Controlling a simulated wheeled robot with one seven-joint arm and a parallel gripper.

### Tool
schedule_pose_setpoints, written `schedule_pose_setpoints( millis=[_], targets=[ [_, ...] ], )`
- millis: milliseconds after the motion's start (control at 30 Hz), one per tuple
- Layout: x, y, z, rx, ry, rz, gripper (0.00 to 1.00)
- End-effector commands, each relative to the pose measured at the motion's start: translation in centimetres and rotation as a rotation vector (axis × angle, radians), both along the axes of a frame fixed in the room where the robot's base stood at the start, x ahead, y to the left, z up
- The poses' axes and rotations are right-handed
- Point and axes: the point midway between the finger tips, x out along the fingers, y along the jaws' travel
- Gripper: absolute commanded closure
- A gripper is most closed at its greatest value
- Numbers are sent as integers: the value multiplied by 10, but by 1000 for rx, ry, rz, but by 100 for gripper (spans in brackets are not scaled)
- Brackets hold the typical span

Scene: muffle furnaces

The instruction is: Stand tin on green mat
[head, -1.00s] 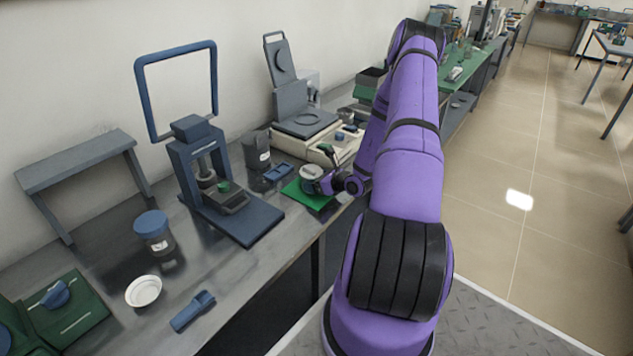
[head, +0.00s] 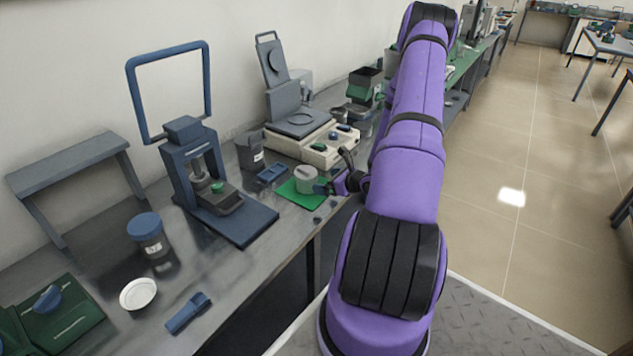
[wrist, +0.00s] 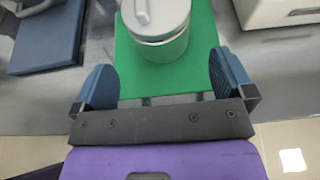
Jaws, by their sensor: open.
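The tin (head: 306,178) is a light grey lidded cylinder. It stands upright on the green mat (head: 290,194), with mat showing around it. In the wrist view the tin (wrist: 158,30) shows its lid with a raised handle, and the green mat (wrist: 130,75) lies under it. My gripper (head: 335,182) is just right of the tin in the head view. In the wrist view my gripper (wrist: 165,85) is open, its two blue-grey fingers apart and empty, with the tin beyond the fingertips and not touched.
A balance (head: 318,146) stands behind the mat. A blue press (head: 195,180) is to the left, and a dark labelled container (head: 250,151) and a small blue tray (head: 272,173) are close to the mat. The bench's front edge runs near my gripper.

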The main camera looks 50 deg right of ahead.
Motion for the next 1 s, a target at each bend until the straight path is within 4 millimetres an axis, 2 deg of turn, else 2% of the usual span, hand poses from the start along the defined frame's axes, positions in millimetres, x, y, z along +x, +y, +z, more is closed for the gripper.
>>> schedule_pose_setpoints(
  millis=[100,233,367,467,567,800,1000],
  targets=[
    [-19,-2,8,0,1,-1,0],
    [-32,-3,14,1,0,-1,0],
    [-37,-2,19,-3,-2,7,0],
    [-31,5,33,-28,-8,59,0],
    [-14,22,61,-82,-20,171,0],
    [22,94,147,-275,-54,554,0],
    [30,160,209,-451,-73,866,0]
  ],
)
